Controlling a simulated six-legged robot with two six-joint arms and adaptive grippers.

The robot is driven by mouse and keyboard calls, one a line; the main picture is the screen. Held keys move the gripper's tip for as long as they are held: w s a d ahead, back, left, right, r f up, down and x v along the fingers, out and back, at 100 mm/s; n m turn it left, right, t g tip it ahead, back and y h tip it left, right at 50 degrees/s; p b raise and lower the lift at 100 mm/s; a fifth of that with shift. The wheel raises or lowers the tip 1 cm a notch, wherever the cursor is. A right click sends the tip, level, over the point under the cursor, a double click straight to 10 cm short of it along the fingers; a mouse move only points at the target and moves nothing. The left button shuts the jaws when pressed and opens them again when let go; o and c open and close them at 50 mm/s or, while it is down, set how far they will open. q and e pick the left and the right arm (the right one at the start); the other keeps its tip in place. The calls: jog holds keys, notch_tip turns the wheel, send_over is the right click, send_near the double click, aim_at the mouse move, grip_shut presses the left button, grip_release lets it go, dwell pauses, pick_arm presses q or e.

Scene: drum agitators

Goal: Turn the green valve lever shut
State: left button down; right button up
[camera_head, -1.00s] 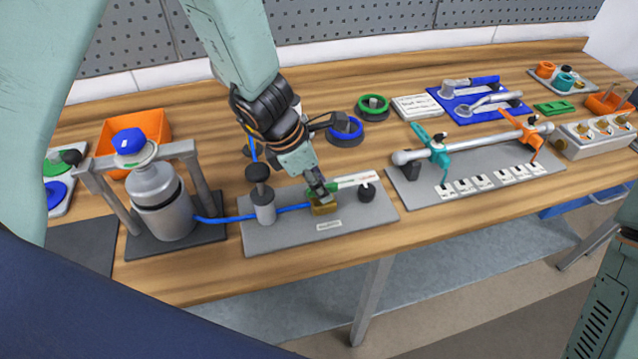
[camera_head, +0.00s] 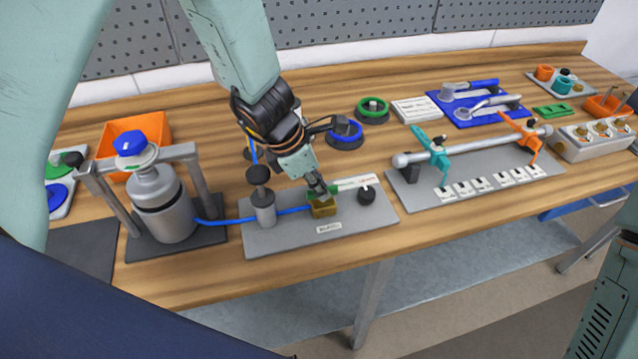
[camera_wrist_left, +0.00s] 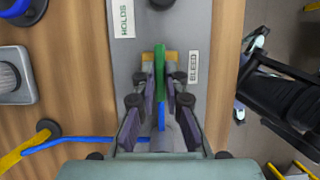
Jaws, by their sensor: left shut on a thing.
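The green valve lever (camera_wrist_left: 160,72) lies between the two fingers of my left gripper (camera_wrist_left: 160,88) in the left wrist view. In the head view my left gripper (camera_head: 322,190) is shut on it, and the fingers hide most of the lever. The lever sits over a brass valve body (camera_head: 323,208) on a grey plate (camera_head: 285,238). In the wrist view the lever points along the plate, roughly in line with the blue hose (camera_wrist_left: 162,118). A label reading BLEED (camera_wrist_left: 193,68) is beside the valve. My right gripper is not in view.
A black knob (camera_head: 367,194) and a white HOLDS label (camera_head: 358,182) are right of the valve. A black-topped post (camera_head: 262,195) and a clamped grey bottle (camera_head: 160,200) stand to the left. A rail with teal and orange clamps (camera_head: 480,147) stands farther right.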

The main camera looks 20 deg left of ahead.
pick_arm(q)
jog(key=shift+r, duration=0.1)
jog(key=shift+r+m+p, duration=0.15)
jog(key=shift+m+p, duration=0.55)
jog(key=shift+p, duration=0.15)
jog(key=shift+w+a+m+g+h+p, duration=0.15)
jog(key=shift+m+g+p, duration=0.15)
jog(key=shift+m+p, duration=0.35)
jog(key=shift+d+m+g+h+p, duration=0.15)
jog(key=shift+m+g+p, duration=0.15)
jog(key=shift+m+p, duration=0.3)
jog(key=shift+w+a+m+g+p, duration=0.1)
jog(key=shift+m+g+p, duration=0.4)
jog(key=shift+m, duration=0.45)
jog(key=shift+w+m+p, duration=0.1)
jog(key=shift+m+p, duration=0.25)
jog(key=shift+m, duration=0.45)
jog(key=m+g, duration=0.1)
jog(key=m, duration=0.2)
jog(key=shift+w+m+g, duration=0.15)
jog(key=shift+m+g, duration=0.25)
jog(key=m+g, duration=0.1)
jog(key=m, duration=0.2)
jog(key=m+y+b, duration=0.1)
jog(key=m, duration=0.1)
jog(key=shift+w+m+g, duration=0.15)
jog(key=shift+m+g, duration=0.25)
jog(key=shift+y, duration=0.3)
